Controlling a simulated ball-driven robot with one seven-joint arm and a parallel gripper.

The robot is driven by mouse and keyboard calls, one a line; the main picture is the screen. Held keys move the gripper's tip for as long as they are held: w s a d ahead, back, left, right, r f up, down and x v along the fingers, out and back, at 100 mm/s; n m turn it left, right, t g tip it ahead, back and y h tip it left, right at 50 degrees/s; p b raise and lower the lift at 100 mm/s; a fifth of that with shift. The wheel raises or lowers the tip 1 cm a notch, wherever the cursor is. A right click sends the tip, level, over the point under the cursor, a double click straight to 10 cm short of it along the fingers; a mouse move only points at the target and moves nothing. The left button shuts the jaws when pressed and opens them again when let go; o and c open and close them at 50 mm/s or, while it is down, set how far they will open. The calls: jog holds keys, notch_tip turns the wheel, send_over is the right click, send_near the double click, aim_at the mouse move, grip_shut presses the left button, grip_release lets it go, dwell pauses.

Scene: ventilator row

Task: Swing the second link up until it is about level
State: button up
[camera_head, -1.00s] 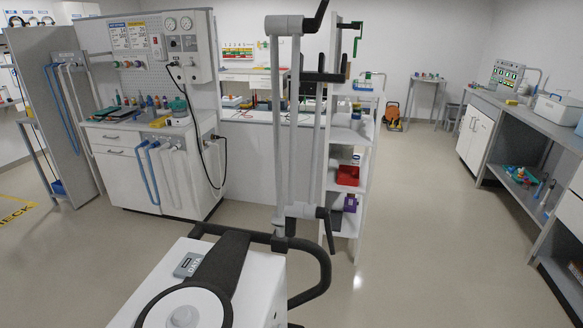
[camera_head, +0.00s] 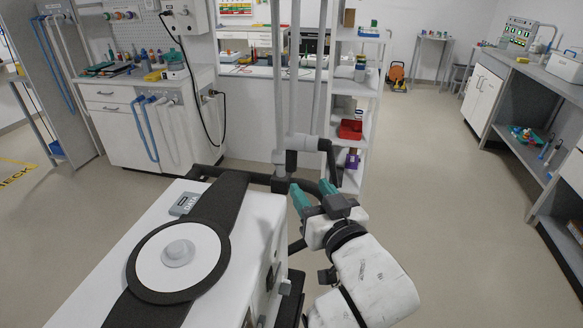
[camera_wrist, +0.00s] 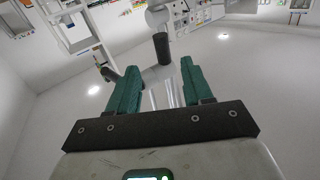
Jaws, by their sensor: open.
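A jointed support arm stands on a white cart. Its first link (camera_head: 278,75) is a grey upright tube. The second link (camera_head: 317,75) appears to hang down beside it, with its upper end out of the head view. A pale cylindrical end piece (camera_head: 303,143) with a black grip (camera_head: 331,165) shows at the bottom. My gripper (camera_head: 313,188), with teal fingers, is open just below and in front of this end. In the wrist view a pale joint (camera_wrist: 158,76) and a black grip (camera_wrist: 162,47) show between and beyond my fingers (camera_wrist: 160,68). Contact cannot be told.
The white cart (camera_head: 100,270) with a round disc (camera_head: 178,255) and black rail (camera_head: 245,178) stands at lower left. A shelf rack (camera_head: 352,105) is behind the arm. A workbench (camera_head: 540,100) lines the right. The floor (camera_head: 440,170) between is clear.

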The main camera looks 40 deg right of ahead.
aim_at(293, 162)
jog(key=x, duration=0.7)
jog(key=r+p+x, duration=0.1)
jog(key=x, duration=0.2)
jog(key=shift+w+r, duration=0.1)
jog(key=shift+w, duration=0.35)
grip_shut()
